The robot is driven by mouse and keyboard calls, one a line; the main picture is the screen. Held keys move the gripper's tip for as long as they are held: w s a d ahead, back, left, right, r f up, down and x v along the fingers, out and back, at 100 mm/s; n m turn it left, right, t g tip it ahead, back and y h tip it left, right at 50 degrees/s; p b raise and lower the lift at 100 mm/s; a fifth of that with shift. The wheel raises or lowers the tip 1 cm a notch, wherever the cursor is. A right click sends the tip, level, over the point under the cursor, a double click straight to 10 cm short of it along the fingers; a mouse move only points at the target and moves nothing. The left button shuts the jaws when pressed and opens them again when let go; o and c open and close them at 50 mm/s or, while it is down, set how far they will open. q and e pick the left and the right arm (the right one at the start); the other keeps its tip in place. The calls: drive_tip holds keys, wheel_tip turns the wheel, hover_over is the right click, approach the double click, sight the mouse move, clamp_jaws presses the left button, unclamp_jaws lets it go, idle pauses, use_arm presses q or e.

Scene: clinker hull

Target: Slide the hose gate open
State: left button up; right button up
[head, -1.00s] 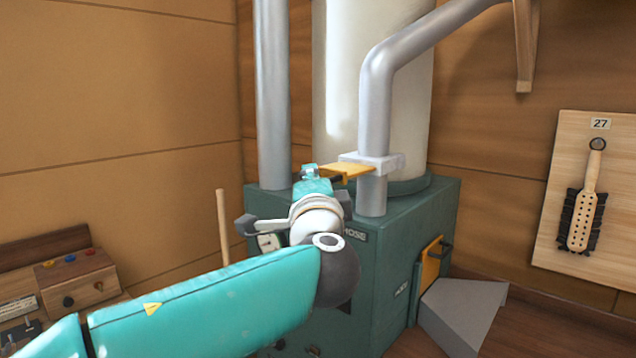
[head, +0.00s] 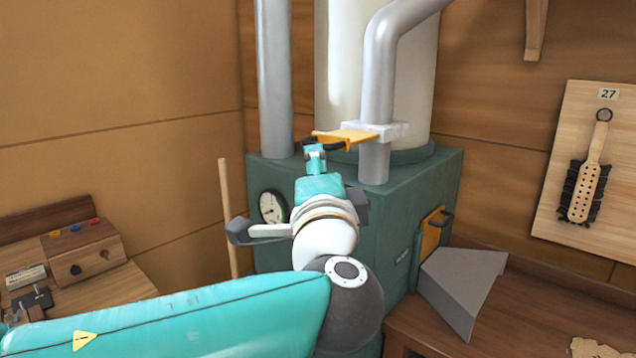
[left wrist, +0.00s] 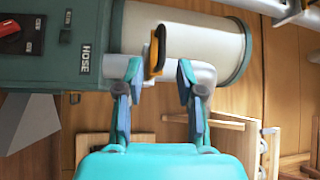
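The hose gate is a flat yellow plate (head: 347,136) sticking out to the left of a pale collar (head: 384,131) on the grey hose pipe (head: 376,90). A dark handle is at its left end. My left gripper (head: 315,152) is just in front of and below that end. In the left wrist view the gate (left wrist: 154,52) is seen edge-on with its dark rim, between the two spread fingers and a little beyond their tips. The left gripper (left wrist: 158,75) is open, with gaps on both sides of the gate. My right gripper is not in view.
The green cabinet (head: 400,200) stands below the gate, with a round gauge (head: 272,207) and a yellow side door (head: 432,232). A second grey pipe (head: 274,80) and a white cylinder (head: 340,70) rise behind. A wooden stick (head: 226,210) stands left of the cabinet.

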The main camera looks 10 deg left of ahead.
use_arm(q)
drive_tip(key=v, duration=0.3)
drive_tip(key=shift+s+d+f, duration=0.1)
drive_tip(key=shift+s, duration=0.1)
drive_tip(key=shift+f, duration=0.1)
drive_tip(key=w+d+f+m+g+h, duration=0.1)
drive_tip(key=w+f+g, duration=0.15)
drive_tip(key=f, duration=0.65)
drive_tip(key=w+f+m+g+h, duration=0.1)
drive_tip(key=w+f+g, duration=0.15)
drive_tip(key=f, duration=0.75)
drive_tip(key=s+f+n+g+h+p, duration=0.1)
drive_tip(key=s+f+g, duration=0.15)
drive_tip(key=f, duration=0.65)
drive_tip(key=s+f+g+h+p, duration=0.15)
drive_tip(key=f+g, duration=0.25)
drive_tip(key=f, duration=0.6)
drive_tip(key=s+a+f+n+g+h+p, duration=0.1)
drive_tip(key=s+f+n+g+h, duration=0.1)
drive_tip(key=s+f+n, duration=0.6)
drive_tip(key=s+a+f+n+g+h, duration=0.2)
drive_tip(key=s+f+n, duration=0.6)
drive_tip(key=s+f, duration=0.5)
wheel_tip(320, 180, down, 5)
drive_tip(key=g+h, duration=0.1)
drive_tip(key=g, duration=0.1)
drive_tip(key=shift+s+a+g+p, duration=0.15)
drive_tip(key=shift+a+g+p, duration=0.05)
drive_tip(key=shift+g+p, duration=0.15)
